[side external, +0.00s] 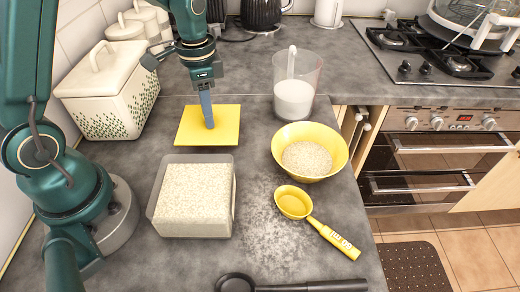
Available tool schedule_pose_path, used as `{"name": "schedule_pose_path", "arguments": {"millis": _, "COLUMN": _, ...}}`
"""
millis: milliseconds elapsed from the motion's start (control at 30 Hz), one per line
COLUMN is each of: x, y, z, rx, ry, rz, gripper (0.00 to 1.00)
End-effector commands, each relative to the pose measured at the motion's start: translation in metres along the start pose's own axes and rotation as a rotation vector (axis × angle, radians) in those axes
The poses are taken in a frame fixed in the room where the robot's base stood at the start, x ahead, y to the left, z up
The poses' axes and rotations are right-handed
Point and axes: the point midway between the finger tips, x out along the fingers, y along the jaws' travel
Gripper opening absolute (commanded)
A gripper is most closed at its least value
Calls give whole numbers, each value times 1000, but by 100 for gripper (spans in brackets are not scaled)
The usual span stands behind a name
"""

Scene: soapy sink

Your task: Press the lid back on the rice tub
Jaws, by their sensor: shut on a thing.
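The rice tub (194,200) is a clear square box full of white rice, standing open on the grey counter. The yellow square lid (226,135) is just behind the tub, roughly level. My gripper (208,124) points down at the middle of the lid, its narrow blue-grey fingers closed on it. The exact grip point is hidden by the fingers. I cannot tell whether the lid touches the counter or hangs slightly above it.
A yellow bowl of rice (329,140) and a yellow measuring scoop (335,238) lie right of the tub, near spilled grains. A clear jug (302,72) stands behind. A black utensil (290,286) lies in front. A white canister (108,100) stands at left.

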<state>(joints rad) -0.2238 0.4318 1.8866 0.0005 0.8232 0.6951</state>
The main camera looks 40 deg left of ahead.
Motion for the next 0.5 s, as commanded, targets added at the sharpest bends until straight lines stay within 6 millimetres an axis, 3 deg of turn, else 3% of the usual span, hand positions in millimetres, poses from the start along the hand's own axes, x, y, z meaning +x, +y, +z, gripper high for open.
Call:
{"name": "schedule_pose_path", "arguments": {"millis": 233, "x": -49, "y": -1, "z": -1, "rx": 0, "ry": 5, "rz": -4, "gripper": 0}}
{"name": "schedule_pose_path", "arguments": {"millis": 500, "x": -66, "y": 6, "z": 6, "rx": -101, "ry": 0, "rz": 1, "gripper": 0}}
